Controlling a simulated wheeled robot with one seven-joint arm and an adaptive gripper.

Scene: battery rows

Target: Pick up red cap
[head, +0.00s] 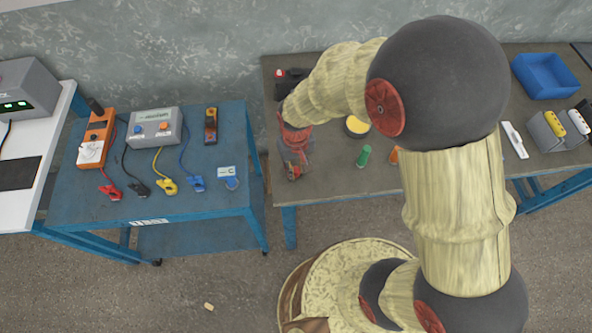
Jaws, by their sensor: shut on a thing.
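My gripper (294,168) is over the left part of the brown-topped table, near its front edge, pointing down. It is shut on a small red thing (293,173) at its fingertips, which looks like the red cap. The fingers hide most of it, and the gripper's own reddish parts make its outline hard to tell. I cannot tell whether it touches the tabletop or is held above it.
On the brown table (340,187), a green cap (364,156) and a yellow round thing (357,125) lie right of my gripper. An orange piece (394,156) is partly behind my arm. A blue bin (545,76) stands back right. A blue table (75,201) with clips is at left.

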